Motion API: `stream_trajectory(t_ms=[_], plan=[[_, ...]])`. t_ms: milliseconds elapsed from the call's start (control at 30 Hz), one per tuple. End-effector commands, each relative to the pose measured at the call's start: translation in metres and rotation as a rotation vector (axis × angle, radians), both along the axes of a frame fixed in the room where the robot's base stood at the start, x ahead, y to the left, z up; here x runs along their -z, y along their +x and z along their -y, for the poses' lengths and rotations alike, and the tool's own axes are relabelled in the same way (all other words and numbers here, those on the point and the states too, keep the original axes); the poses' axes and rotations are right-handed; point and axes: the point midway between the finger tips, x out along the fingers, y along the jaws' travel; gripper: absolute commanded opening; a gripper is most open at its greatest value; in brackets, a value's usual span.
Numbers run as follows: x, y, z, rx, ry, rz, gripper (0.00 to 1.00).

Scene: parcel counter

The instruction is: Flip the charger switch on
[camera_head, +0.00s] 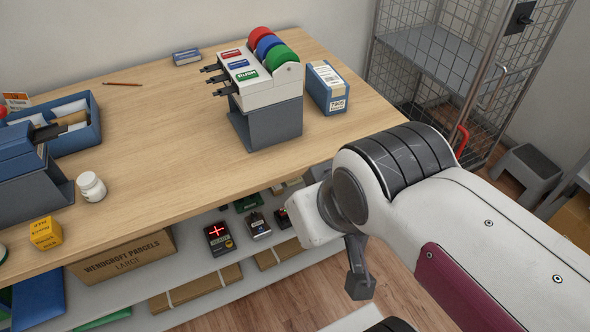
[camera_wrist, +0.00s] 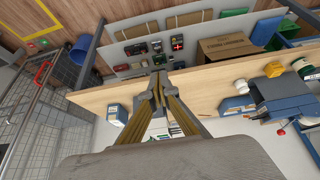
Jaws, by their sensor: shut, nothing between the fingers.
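Several small dark devices sit on the white shelf under the counter; I cannot tell which is the charger. One black device (camera_head: 219,238) shows a lit red cross, also visible in the wrist view (camera_wrist: 177,42). A dark device with a pale face (camera_head: 258,225) is beside it. Another with a red light (camera_head: 283,217) is partly hidden by my arm. No switch position can be made out. My gripper (camera_head: 360,285) is shut and empty, in front of the counter and right of the devices. In the wrist view its fingertips (camera_wrist: 158,76) overlap the counter edge, apart from the devices.
The wooden counter (camera_head: 150,150) overhangs the shelf (camera_head: 190,270). A tape dispenser (camera_head: 268,115) and a blue box (camera_head: 327,88) stand on top. A large carton (camera_head: 125,262) is on the shelf left of the devices. A wire cage (camera_head: 440,60) stands right.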

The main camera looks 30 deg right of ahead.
Motion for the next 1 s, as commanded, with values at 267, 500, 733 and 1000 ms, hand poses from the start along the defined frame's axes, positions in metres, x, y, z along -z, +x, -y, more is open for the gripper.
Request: stream_trajectory(t_ms=[267,500,733,1000], plan=[[0.013,0.003,0.008,0.037,0.002,-0.059,0.00],[0.032,0.007,0.018,0.075,0.006,-0.148,0.00],[0.049,0.014,0.028,0.110,0.010,-0.231,0.00],[0.067,0.023,0.043,0.145,0.005,-0.313,0.00]])
